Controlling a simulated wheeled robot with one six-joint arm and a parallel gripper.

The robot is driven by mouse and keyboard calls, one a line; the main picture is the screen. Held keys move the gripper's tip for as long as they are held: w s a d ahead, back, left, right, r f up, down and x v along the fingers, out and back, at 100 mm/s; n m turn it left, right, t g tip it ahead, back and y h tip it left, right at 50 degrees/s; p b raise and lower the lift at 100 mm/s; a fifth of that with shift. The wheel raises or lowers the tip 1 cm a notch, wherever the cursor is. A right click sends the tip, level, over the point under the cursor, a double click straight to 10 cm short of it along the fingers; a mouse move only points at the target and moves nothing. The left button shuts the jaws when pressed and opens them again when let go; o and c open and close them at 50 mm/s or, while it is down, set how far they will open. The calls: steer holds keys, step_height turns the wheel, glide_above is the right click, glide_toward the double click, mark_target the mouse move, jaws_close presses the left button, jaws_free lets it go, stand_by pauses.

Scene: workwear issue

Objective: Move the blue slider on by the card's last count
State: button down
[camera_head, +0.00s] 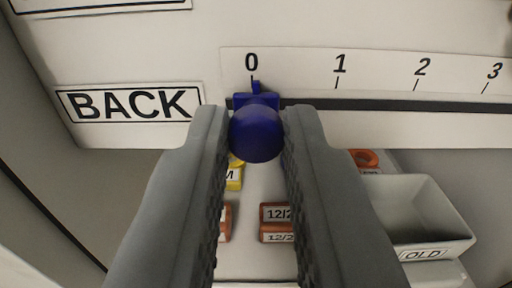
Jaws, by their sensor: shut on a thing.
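The blue slider (256,133) has a round knob and a small pointer on top. It sits on a dark slot (400,104) under a white scale strip (300,65). Its pointer stands at the 0 mark, and the marks 1, 2 and 3 run off to the right. My gripper (256,130) is shut on the slider's knob, one finger on each side. No card with counts can be made out in this view.
A sign reading BACK (130,104) is left of the scale. Below are a white bin labelled OLD (425,215), orange labelled items (275,213), a yellow item (235,176) and an orange ring-shaped item (363,159). The slot right of the slider looks clear.

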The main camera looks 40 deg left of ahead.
steer(key=w+d, duration=0.2)
steer(key=d, duration=0.1)
steer(key=w+d, duration=0.4)
steer(key=d, duration=0.1)
steer(key=shift+w+d, duration=0.1)
steer(key=shift+d, duration=0.25)
steer(key=c, duration=1.3)
jaws_free()
steer(key=v, duration=1.7)
steer(key=shift+d, duration=0.1)
